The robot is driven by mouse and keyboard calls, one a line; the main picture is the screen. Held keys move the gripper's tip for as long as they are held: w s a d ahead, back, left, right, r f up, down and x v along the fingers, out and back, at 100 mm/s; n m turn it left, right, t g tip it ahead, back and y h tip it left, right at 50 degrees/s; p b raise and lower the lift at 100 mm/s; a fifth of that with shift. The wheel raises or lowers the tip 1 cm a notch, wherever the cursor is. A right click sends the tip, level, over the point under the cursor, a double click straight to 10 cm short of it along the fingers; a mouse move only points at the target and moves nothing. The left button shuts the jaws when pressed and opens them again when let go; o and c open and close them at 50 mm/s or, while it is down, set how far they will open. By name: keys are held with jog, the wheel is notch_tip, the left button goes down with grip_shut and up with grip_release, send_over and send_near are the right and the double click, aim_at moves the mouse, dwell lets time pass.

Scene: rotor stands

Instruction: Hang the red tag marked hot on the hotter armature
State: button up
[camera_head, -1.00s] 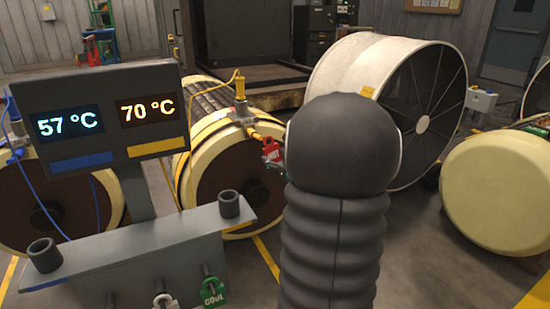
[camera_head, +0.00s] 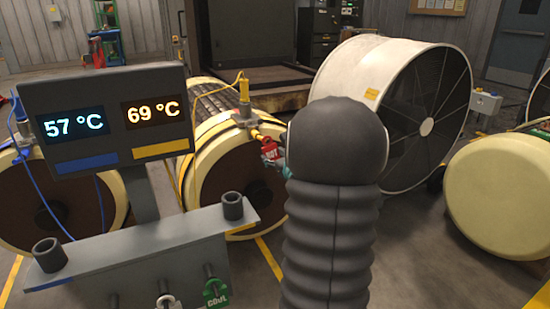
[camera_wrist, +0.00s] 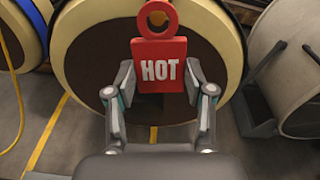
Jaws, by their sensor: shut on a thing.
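The red HOT tag (camera_wrist: 160,68) is upright between the two fingertips of my gripper (camera_wrist: 160,80), which is shut on it. Its ring points up. My arm hides most of the gripper. A yellow cable runs to this armature, a blue cable to the left armature (camera_head: 22,205). The display (camera_head: 104,120) reads 57 °C above a blue bar and 69 °C above a yellow bar.
A grey stand (camera_head: 130,245) under the display has two dark cups and pegs at its front. A green tag (camera_head: 215,293) marked COOL hangs there. A large white drum fan (camera_head: 400,100) stands right of the middle armature. A cream cylinder (camera_head: 500,200) is at the far right.

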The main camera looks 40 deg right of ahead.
jog(key=shift+b+x, duration=1.3)
jog(key=shift+x, duration=1.05)
dwell(0.9)
jog(key=shift+f+b, duration=0.35)
jog(key=shift+b, duration=0.15)
dwell(0.4)
jog(key=o, duration=1.3)
jog(key=shift+c, duration=0.2)
jog(key=shift+s, duration=0.15)
jog(key=shift+b+v, duration=0.85)
jog(key=shift+v, duration=3.55)
